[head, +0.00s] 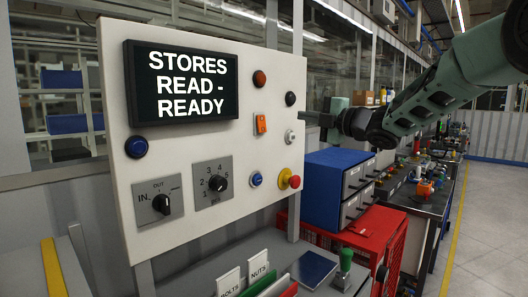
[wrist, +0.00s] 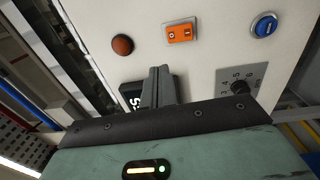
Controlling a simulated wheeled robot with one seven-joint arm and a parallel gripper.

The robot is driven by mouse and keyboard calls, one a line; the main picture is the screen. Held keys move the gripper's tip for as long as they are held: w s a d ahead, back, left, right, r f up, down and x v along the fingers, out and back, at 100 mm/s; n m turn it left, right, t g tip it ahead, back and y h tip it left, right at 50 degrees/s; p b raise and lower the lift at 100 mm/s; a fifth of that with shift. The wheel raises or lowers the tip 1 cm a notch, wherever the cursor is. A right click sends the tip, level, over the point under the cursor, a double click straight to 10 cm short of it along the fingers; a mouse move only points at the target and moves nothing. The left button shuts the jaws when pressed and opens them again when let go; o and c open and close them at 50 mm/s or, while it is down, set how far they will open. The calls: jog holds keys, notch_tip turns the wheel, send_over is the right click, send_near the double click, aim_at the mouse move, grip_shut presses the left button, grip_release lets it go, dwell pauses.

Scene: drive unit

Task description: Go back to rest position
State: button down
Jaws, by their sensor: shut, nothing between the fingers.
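My gripper (head: 306,118) is at the right edge of the white control panel (head: 220,130) in the head view, its fingers toward the panel. In the wrist view its fingers (wrist: 160,76) are together and empty, seen against the panel face. The panel's display (head: 182,84) reads "STORES READ - READY". An orange rocker switch (head: 260,124) lies left of my gripper in the head view; it also shows past the fingertips in the wrist view (wrist: 180,32). I cannot tell the exact gap between fingers and panel.
The panel also carries a numbered rotary knob (head: 217,183), a red mushroom button (head: 289,179) and a dark blue button (head: 136,147). Blue drawer units (head: 335,185) stand on a red cage (head: 345,245) below my arm. The floor (head: 490,220) at the right is clear.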

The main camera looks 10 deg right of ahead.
jog(key=s+a+f+m+g+h+b, duration=0.1)
jog(key=s+a+f+m+g+h, duration=0.2)
jog(key=s+a+f+m, duration=0.45)
jog(key=s+a+f+m+g+h, duration=0.3)
jog(key=s+a+f+m+h, duration=0.15)
jog(key=s+f, duration=0.5)
jog(key=s+f+m+g+h, duration=0.1)
jog(key=s+f+g, duration=0.2)
jog(key=s, duration=0.6)
jog(key=s+f+m+g+h, duration=0.1)
jog(key=s+f+m+g, duration=0.1)
jog(key=s+f, duration=0.4)
jog(key=s+d+f+m+g+h+b, duration=0.1)
jog(key=s+f+g, duration=0.3)
jog(key=s, duration=1)
jog(key=shift+f+m, duration=0.6)
jog(key=shift+m, duration=0.1)
